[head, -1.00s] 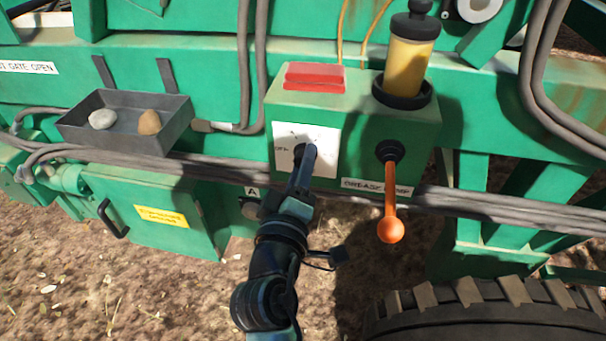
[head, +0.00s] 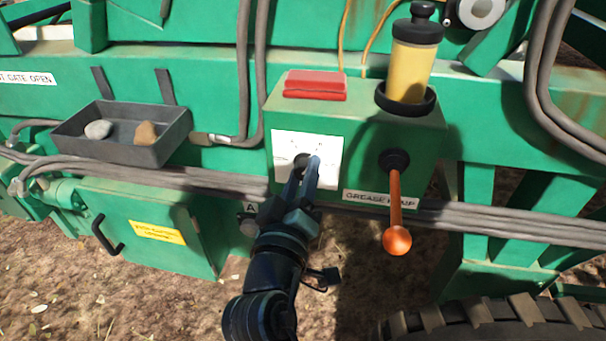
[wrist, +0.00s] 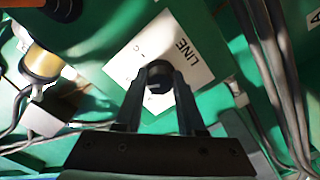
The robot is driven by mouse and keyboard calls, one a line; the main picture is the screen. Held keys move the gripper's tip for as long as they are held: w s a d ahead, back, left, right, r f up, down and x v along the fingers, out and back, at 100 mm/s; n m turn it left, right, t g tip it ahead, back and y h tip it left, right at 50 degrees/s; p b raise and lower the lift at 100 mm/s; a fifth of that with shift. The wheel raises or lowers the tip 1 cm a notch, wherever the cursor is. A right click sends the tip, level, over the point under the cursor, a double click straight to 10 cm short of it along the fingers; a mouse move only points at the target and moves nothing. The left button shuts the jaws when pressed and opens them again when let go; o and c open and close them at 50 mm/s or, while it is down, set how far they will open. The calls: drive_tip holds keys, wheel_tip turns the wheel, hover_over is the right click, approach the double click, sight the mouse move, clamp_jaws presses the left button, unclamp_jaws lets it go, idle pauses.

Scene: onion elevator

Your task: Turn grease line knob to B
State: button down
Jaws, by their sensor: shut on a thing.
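The grease line knob (wrist: 159,84) is small and dark and sits on a white label plate (head: 326,152) on the front of a green box. In the wrist view the plate shows the word LINE and part of another letter. My gripper (head: 306,164) reaches the knob from below in the head view. In the wrist view its two fingers (wrist: 159,76) stand on either side of the knob, shut on it. The knob's pointer and the B mark cannot be made out.
An orange-handled lever (head: 396,210) hangs right of the plate, beside the grease pump label. A yellow reservoir (head: 411,70) and a red block (head: 315,85) top the box (head: 375,135). A grey tray (head: 165,153) with two stones is left. Cables (head: 470,212) run behind.

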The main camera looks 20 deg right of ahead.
drive_tip(key=c, duration=0.5)
unclamp_jaws()
drive_tip(key=b+v, duration=0.2)
drive_tip(key=v, duration=1.1)
